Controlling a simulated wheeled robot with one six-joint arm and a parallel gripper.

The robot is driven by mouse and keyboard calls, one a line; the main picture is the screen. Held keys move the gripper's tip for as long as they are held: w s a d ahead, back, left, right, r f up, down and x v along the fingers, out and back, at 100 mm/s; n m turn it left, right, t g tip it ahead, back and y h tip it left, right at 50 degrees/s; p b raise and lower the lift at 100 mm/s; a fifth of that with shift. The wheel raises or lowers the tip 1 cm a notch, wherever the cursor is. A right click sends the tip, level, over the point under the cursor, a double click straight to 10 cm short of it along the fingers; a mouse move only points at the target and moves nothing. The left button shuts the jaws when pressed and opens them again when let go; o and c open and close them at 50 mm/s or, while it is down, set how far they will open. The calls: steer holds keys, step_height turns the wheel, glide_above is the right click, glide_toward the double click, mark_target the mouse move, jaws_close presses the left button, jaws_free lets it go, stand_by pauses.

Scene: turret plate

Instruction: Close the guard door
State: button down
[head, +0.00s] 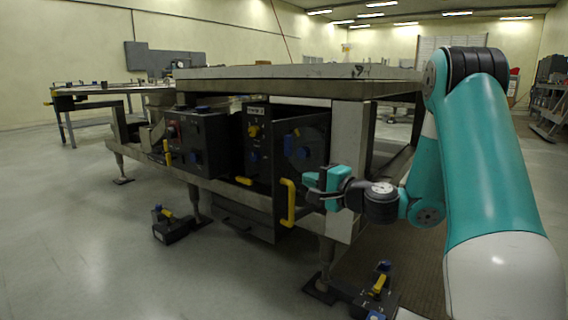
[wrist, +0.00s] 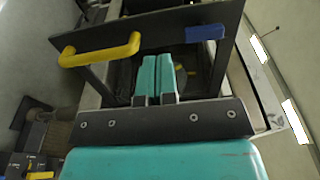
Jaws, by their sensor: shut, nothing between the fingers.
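The guard door (head: 311,165) is a dark panel with a yellow bar handle (head: 288,203), under the raised plate. It appears to stand ajar, out from the dark housing. In the wrist view the door (wrist: 160,32) crosses the top, with the yellow handle (wrist: 100,51) at left and a blue block (wrist: 205,33) at right. My gripper (head: 309,188) is at the door's right side, near the handle in the head view. In the wrist view its teal fingers (wrist: 156,62) are together and empty, pointing toward the door's lower edge. Contact with the door cannot be told.
A dark control box (head: 200,142) sits left of the door. A heavy grey plate (head: 290,72) overhangs it. A metal leg (head: 325,262) stands below my gripper. Small dark boxes lie on the floor at left (head: 172,226) and right (head: 375,292).

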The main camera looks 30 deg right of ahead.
mark_target(275, 166)
steer(key=p+x, duration=0.4)
steer(key=x, duration=0.4)
steer(key=shift+w+a, duration=0.15)
steer(key=shift+w, duration=0.2)
steer(key=shift+w+a, duration=0.1)
steer(key=shift+w, duration=0.6)
steer(key=shift+w, duration=0.1)
